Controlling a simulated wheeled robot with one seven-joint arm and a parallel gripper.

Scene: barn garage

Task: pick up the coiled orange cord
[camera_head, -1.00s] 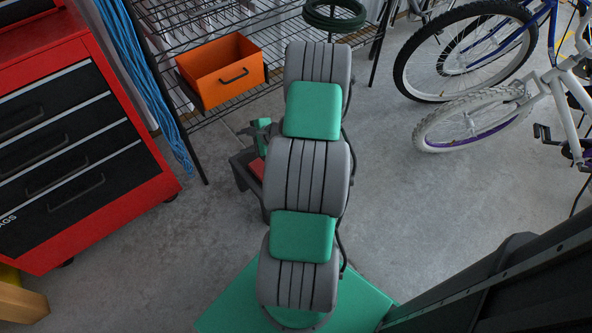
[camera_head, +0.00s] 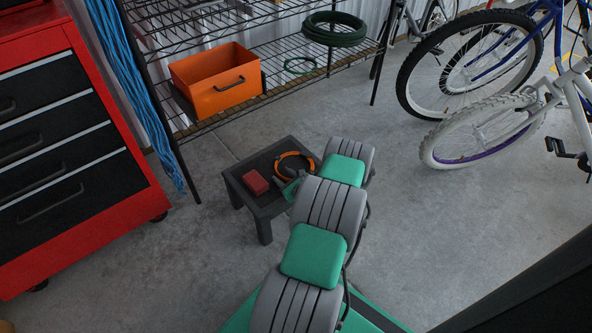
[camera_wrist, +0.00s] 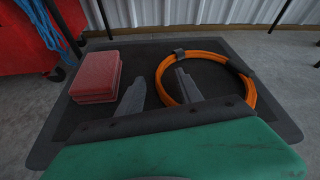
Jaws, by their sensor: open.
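The coiled orange cord (camera_head: 306,157) lies on a small dark table (camera_head: 238,182), toward its right side. In the wrist view the cord (camera_wrist: 251,88) is a ring with dark ties, right of centre on the tabletop (camera_wrist: 75,125). My gripper (camera_wrist: 158,85) is open, with its two grey fingers pointing toward the table. The right finger appears over the inside of the ring; the left finger is outside it, left of the cord. I cannot tell how high the fingers are. In the head view my arm partly hides the gripper and the table's right side.
A red box (camera_wrist: 97,76) sits on the table left of the cord. A wire shelf (camera_head: 205,122) with an orange bin (camera_head: 215,80) and green hose coil (camera_head: 335,30) stands behind. A red tool chest (camera_head: 70,150) is left, bicycles (camera_head: 470,70) right. Concrete floor between is open.

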